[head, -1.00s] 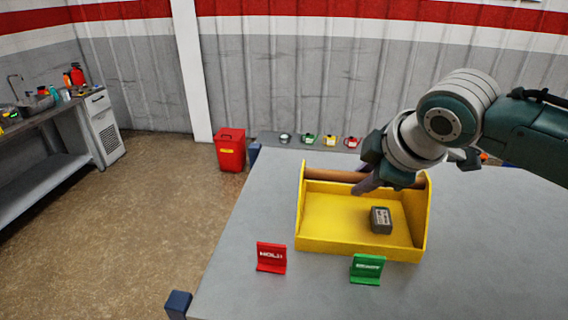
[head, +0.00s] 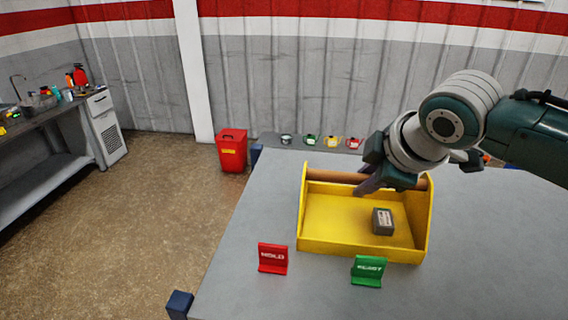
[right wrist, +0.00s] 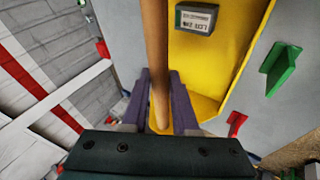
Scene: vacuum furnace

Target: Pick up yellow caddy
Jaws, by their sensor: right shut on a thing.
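The yellow caddy (head: 330,240) stands on the grey table, an open tray with high end walls and a round wooden handle (head: 335,176) across it. It also shows in the right wrist view (right wrist: 230,62), with the handle (right wrist: 154,45) running up the picture. A small dark grey box with a white label (head: 383,221) lies inside at the right. My right gripper (head: 368,184) is over the caddy, shut on the handle; in the right wrist view its purple fingers (right wrist: 160,98) are on either side of the handle. My left gripper is not in view.
A red sign (head: 272,259) and a green sign (head: 367,271) stand in front of the caddy on the table (head: 480,260). Several small coloured items sit along the table's back edge. A red bin (head: 231,150) stands on the floor. The table is clear at right.

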